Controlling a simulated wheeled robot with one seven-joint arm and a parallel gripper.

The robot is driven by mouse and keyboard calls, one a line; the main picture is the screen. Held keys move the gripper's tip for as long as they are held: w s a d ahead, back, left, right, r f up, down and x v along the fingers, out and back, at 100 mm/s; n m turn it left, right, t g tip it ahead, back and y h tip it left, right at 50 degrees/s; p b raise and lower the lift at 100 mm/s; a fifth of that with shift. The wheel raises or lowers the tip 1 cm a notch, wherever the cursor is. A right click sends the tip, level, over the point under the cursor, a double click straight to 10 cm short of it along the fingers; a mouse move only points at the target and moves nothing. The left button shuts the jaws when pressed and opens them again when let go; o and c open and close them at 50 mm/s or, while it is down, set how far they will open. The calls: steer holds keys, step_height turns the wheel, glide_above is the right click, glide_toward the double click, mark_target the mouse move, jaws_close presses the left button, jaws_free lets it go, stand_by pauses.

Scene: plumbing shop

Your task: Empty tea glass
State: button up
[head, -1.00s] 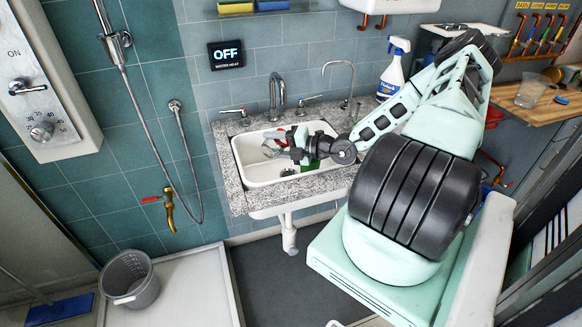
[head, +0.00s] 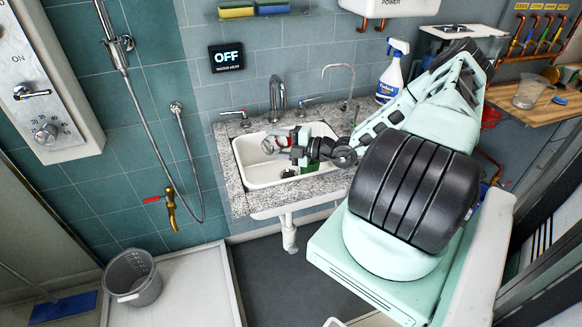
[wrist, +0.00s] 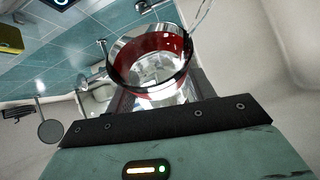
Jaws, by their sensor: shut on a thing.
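My gripper (head: 287,146) is over the white sink basin (head: 258,179) and is shut on the tea glass (head: 269,145). In the wrist view the glass (wrist: 150,62) is clear with a dark rim and a broad red band. It sits between the fingers just beyond the dark gripper edge, and its round mouth shows. The glass looks tilted, but the exact angle is hard to tell. I cannot tell whether any liquid is in it. The chrome faucet (head: 277,98) stands behind the basin, close to the glass.
A grey stone counter (head: 233,197) frames the basin. A thin curved spout (head: 351,83) and a spray bottle (head: 391,72) stand to the right. A wooden shelf (head: 553,111) holds a clear cup (head: 529,91) at far right.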

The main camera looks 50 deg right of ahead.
steer(key=shift+a+f, duration=0.15)
steer(key=shift+a, duration=0.05)
